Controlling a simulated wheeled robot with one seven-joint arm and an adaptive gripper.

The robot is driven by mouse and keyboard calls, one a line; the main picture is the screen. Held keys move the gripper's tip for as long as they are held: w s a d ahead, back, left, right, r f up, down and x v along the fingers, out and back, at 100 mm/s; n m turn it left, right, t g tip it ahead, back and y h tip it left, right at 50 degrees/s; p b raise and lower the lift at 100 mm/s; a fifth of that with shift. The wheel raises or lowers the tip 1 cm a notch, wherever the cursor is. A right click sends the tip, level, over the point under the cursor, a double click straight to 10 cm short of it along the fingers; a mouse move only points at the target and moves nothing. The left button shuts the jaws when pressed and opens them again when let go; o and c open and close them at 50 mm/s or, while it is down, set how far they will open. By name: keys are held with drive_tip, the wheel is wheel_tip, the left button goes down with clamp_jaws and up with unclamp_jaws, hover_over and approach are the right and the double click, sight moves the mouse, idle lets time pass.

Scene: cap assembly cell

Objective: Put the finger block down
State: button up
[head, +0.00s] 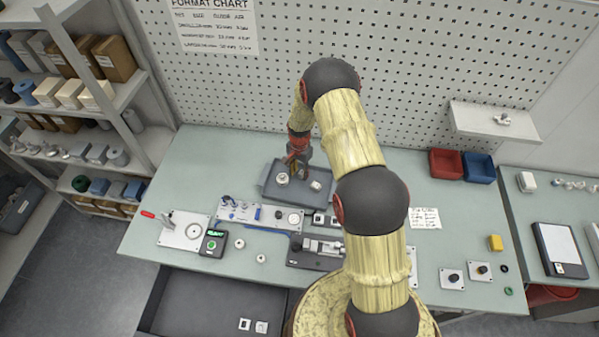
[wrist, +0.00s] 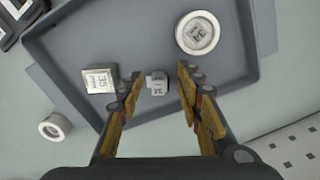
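My gripper (head: 297,172) is over the grey tray (head: 268,189) at the back of the bench. In the wrist view, my gripper (wrist: 160,84) has its two yellow-padded fingers apart. A small grey block with a dark marking (wrist: 157,83), which looks like the finger block, shows between the fingertips with a gap on each side. It appears to rest on the tray floor. A pale block marked 35 (wrist: 99,79) lies to its left, and a round white piece with a marked top (wrist: 198,34) lies to its upper right, both in the tray.
A small white ring (wrist: 54,127) lies outside the tray, at lower left in the wrist view. The bench fixture (head: 261,215) stands in front of the tray. Red (head: 446,163) and blue (head: 479,167) bins stand at right. The pegboard (head: 400,60) rises behind.

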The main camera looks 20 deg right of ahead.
wheel_tip(320, 180, up, 12)
drive_tip(key=p, duration=0.4)
wheel_tip(320, 180, up, 12)
drive_tip(key=n+t, duration=0.1)
drive_tip(key=n, duration=0.1)
hover_over(300, 174)
drive_tip(key=a, duration=0.2)
drive_tip(key=s+a+r+n, duration=0.1)
drive_tip(key=s+r, duration=0.2)
drive_tip(key=r, duration=0.3)
drive_tip(key=s+a+r+n+t, duration=0.1)
drive_tip(key=s+a+r, duration=0.1)
drive_tip(key=r, duration=0.3)
drive_tip(key=s+a+r+n, duration=0.1)
drive_tip(key=s+r, duration=0.2)
drive_tip(key=r, duration=0.3)
drive_tip(key=s+a+r+n+t, duration=0.1)
drive_tip(key=s+a+r+n, duration=0.2)
drive_tip(key=s, duration=0.9)
drive_tip(key=s+a+r+n+t, duration=0.2)
drive_tip(key=s+a+r+n, duration=0.1)
drive_tip(key=s+r, duration=0.6)
drive_tip(key=s+n, duration=0.1)
drive_tip(key=s, duration=0.3)
drive_tip(key=shift+r+t, duration=0.15)
drive_tip(key=shift+t, duration=0.15)
drive_tip(key=shift+s+a, duration=0.1)
drive_tip(key=shift+s, duration=0.05)
